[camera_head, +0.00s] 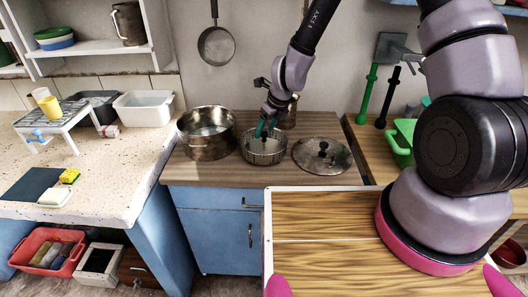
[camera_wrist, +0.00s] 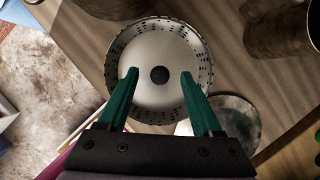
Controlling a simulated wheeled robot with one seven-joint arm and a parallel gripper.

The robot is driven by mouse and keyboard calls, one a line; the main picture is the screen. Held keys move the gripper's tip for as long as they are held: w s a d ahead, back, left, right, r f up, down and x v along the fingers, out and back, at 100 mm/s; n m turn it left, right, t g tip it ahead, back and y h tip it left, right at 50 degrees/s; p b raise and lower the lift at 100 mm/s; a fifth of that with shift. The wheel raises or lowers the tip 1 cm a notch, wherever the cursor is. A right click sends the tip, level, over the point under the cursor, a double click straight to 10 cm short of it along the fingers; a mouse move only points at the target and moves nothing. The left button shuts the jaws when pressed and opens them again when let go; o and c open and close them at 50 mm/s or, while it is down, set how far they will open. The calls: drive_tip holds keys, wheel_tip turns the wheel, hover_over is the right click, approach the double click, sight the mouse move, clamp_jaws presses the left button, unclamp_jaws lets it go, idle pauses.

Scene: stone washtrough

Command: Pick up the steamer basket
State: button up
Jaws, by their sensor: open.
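The steamer basket (camera_head: 264,151) is a round metal basket with a perforated wall, standing upright on the wooden counter top. In the wrist view the basket (camera_wrist: 155,40) shows from above, with a pale inner base and a dark round spot at its middle. My gripper (camera_head: 264,132) is over the basket with its green fingers pointing down. In the wrist view the two fingers of my gripper (camera_wrist: 160,75) are spread apart, one on each side of the dark spot, with nothing visible held between them. How deep the fingertips reach into the basket is hard to tell.
A large metal pot (camera_head: 207,145) stands close left of the basket. A round lid with a dark knob (camera_head: 322,156) lies close right. A metal vessel (camera_head: 290,115) stands just behind, near my wrist. The counter strip (camera_head: 240,178) in front is clear.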

sight(262, 149)
drive_tip(key=shift+x, duration=3.05)
drive_tip(key=shift+s+d, duration=0.1)
clamp_jaws()
